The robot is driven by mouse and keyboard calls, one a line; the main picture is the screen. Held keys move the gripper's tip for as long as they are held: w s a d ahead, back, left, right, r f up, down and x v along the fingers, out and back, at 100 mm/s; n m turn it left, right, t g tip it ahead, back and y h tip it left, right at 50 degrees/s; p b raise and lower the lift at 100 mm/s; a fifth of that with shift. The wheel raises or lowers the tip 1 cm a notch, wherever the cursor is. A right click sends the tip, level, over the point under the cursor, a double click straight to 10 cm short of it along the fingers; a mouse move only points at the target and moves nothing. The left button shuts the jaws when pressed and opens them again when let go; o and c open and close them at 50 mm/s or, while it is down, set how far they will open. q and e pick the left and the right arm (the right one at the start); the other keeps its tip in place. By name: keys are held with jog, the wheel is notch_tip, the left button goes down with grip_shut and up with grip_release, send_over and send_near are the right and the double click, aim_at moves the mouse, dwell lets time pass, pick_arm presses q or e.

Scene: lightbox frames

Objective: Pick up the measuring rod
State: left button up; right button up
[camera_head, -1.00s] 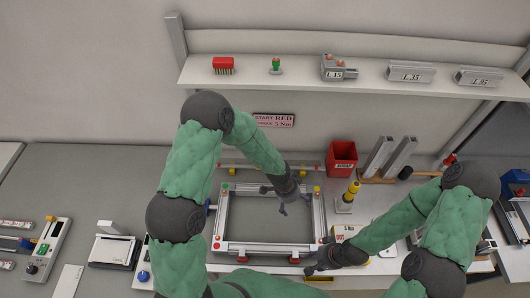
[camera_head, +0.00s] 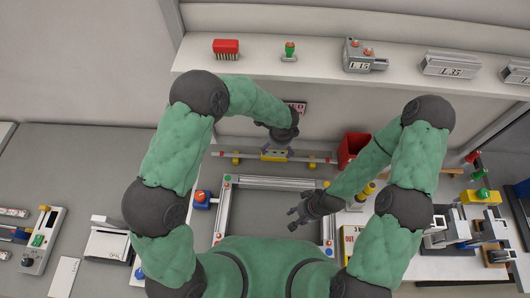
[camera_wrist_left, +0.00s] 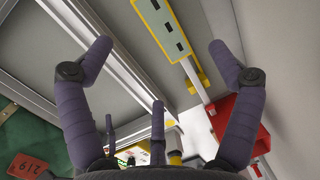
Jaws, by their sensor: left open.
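The measuring rod (camera_head: 312,158) is a thin pale bar with a yellow middle and red marks near its ends. It lies level behind the rectangular frame, on yellow supports. My left gripper (camera_head: 279,145) is over its yellow middle. In the left wrist view, the rod (camera_wrist_left: 193,80) and its yellow part with dark squares run between the spread fingers of my left gripper (camera_wrist_left: 160,47), nearer the right finger. That gripper is open and empty. My right gripper (camera_head: 295,218) is above the right side of the frame, its fingers apart and nothing seen in them.
The rectangular metal frame (camera_head: 270,183) lies in front of the rod. A red bin (camera_head: 352,148) stands close to the rod's right end. A shelf (camera_head: 320,62) with several items runs above and behind. Devices stand at far left and right. The bench inside the frame is clear.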

pick_arm(q)
send_over(274, 156)
jog(key=f, duration=0.4)
jog(key=shift+s+d+f, duration=0.15)
jog(key=shift+s+d, duration=0.05)
jog(key=shift+s, duration=0.2)
jog(key=shift+w+f, duration=0.2)
jog(key=shift+f, duration=0.35)
notch_tip(274, 156, down, 4)
jog(key=shift+w+a+r+p, duration=0.1)
jog(key=shift+p, duration=0.35)
jog(key=shift+w+f, duration=0.2)
jog(key=shift+f, duration=0.4)
jog(key=c, duration=1.6)
